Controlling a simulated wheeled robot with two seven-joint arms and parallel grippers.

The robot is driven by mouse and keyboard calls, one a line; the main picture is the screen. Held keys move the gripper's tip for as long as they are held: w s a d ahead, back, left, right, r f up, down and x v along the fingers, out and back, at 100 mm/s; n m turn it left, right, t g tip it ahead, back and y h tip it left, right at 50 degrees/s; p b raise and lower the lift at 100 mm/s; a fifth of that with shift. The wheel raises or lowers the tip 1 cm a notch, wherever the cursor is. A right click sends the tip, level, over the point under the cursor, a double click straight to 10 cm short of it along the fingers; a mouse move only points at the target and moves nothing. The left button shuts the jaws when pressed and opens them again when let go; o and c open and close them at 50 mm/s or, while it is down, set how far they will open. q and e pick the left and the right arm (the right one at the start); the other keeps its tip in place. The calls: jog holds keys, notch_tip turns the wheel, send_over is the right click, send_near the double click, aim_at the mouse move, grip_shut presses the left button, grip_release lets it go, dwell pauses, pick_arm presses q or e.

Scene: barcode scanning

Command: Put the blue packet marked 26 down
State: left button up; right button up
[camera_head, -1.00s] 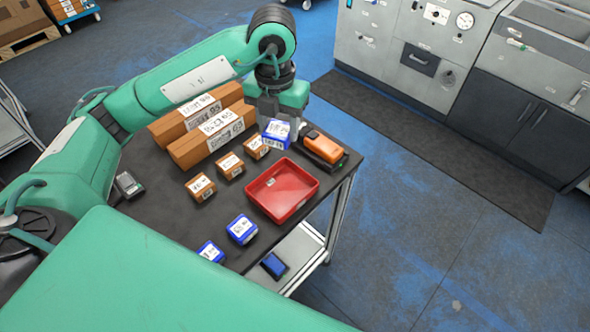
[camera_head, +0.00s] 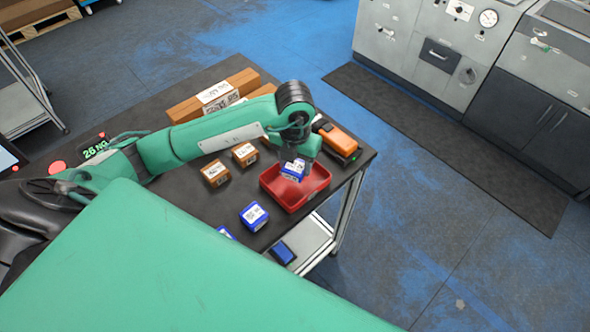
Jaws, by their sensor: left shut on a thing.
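My left gripper (camera_head: 299,160) is shut on a blue packet (camera_head: 292,171) with a white label. It holds the packet over the red tray (camera_head: 274,194), near the tray's back edge. I cannot tell whether the packet touches the tray floor. The packet's number is too small to read. The visible part of the red tray is otherwise empty. My right gripper is not in view.
Another blue packet (camera_head: 254,216) stands in front of the tray, with one more (camera_head: 226,232) partly hidden. Small brown boxes (camera_head: 215,173) stand left of the tray. An orange scanner (camera_head: 339,138) is behind it. Long brown cartons (camera_head: 213,94) lie at the back. A display reads "26 NG" (camera_head: 100,148).

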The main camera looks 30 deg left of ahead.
aim_at(295, 166)
pick_arm(q)
notch_tip(295, 166, down, 3)
jog(key=shift+s+f+p, duration=0.1)
jog(key=shift+f+p, duration=0.05)
jog(key=shift+p, duration=0.25)
jog(key=shift+f, duration=0.4)
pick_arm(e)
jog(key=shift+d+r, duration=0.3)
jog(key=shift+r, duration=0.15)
pick_arm(q)
jog(key=shift+f, duration=0.1)
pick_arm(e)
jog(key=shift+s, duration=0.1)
pick_arm(q)
jog(key=shift+f, duration=0.15)
jog(key=o, duration=1.1)
jog(key=shift+c, duration=0.2)
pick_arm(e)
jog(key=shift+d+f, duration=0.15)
